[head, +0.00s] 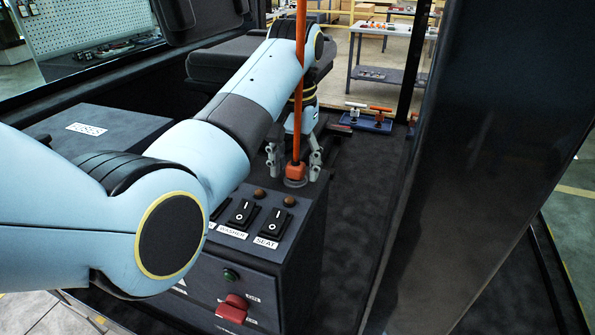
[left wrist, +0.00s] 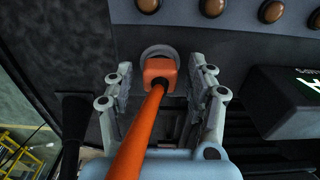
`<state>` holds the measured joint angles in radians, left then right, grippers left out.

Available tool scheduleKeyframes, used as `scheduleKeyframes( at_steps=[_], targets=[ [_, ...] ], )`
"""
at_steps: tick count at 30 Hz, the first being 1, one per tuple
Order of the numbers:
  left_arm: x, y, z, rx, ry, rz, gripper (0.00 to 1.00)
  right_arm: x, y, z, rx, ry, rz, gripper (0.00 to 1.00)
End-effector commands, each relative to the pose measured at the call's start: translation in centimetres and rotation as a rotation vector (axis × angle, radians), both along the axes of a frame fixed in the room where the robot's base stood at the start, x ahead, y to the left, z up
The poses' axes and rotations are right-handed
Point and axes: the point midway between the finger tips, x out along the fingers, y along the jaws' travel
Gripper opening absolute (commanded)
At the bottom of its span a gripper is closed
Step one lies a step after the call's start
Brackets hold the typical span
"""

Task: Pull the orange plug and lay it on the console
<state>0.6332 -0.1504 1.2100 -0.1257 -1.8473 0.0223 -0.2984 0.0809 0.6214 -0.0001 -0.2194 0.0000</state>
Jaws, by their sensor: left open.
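The orange plug (head: 296,171) sits upright in a pale round socket on top of the dark console (head: 310,215), near its far end. An orange cable runs up from it. In the left wrist view the plug (left wrist: 159,70) is between the fingers, with the grey socket ring (left wrist: 160,51) behind it. My left gripper (head: 294,168) is open, one finger on each side of the plug. In the left wrist view the left gripper (left wrist: 160,88) shows a gap on both sides of the plug. My right gripper is not in view.
The console top has rocker switches (head: 243,213), brown round knobs (head: 289,201) and a red knob (head: 233,308) on its front. A dark box (head: 95,127) stands left. A blue tray (head: 368,122) with small tools lies beyond. A dark pillar (head: 470,150) stands right.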

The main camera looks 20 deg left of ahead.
Motion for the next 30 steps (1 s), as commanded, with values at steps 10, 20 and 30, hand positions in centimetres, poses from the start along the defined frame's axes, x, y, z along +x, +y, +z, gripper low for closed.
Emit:
scheduleKeyframes(
  at_steps=[10,20,30],
  targets=[
    [0.0,0.02,0.0,0.0,0.0,0.0,0.54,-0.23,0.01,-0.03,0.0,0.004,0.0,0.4],
    [0.0,0.02,0.0,0.0,0.0,0.0,0.11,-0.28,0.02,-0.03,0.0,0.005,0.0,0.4],
    [0.02,0.02,0.08,0.0,-0.001,0.0,0.0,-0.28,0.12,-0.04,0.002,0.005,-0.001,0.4]
  ],
)
